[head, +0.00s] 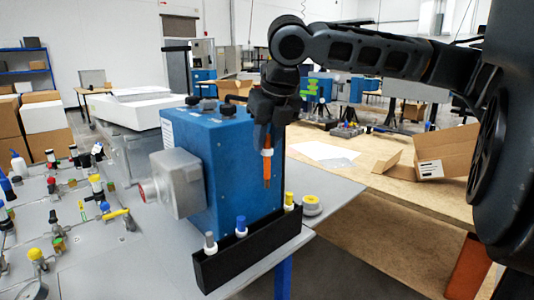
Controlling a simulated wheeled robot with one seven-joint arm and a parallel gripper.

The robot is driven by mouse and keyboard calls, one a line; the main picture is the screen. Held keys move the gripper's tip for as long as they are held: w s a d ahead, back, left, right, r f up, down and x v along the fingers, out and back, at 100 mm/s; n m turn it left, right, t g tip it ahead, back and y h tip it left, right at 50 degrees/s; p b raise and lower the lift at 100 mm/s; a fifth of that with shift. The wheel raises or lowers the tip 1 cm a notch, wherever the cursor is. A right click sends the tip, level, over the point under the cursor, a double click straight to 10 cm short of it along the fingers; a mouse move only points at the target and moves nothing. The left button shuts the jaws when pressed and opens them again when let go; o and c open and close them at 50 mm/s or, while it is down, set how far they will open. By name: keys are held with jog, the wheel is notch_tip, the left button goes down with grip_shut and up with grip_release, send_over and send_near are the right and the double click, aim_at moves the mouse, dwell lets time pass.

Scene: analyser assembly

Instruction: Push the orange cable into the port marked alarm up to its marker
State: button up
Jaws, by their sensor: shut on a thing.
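My gripper (268,132) is shut on the orange cable (267,165), which hangs upright with its dark thin tip pointing down. The cable is in front of the right part of the blue analyser box (225,165), in the middle of the head view. I cannot tell how far the cable is from the box's face. A grey housing with a red-rimmed round part (178,180) is fixed to the box's left side. No label reading alarm can be made out, so I cannot tell which port it is.
A black rack (248,252) in front of the box holds grey, blue and yellow plugs. A round yellow-topped part (311,203) sits on the grey table right of it. Several valves and fittings crowd the left. A wooden table with a cardboard box (440,155) stands behind right.

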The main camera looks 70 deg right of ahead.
jog(key=shift+r+p, duration=3.45)
jog(key=shift+r, duration=0.4)
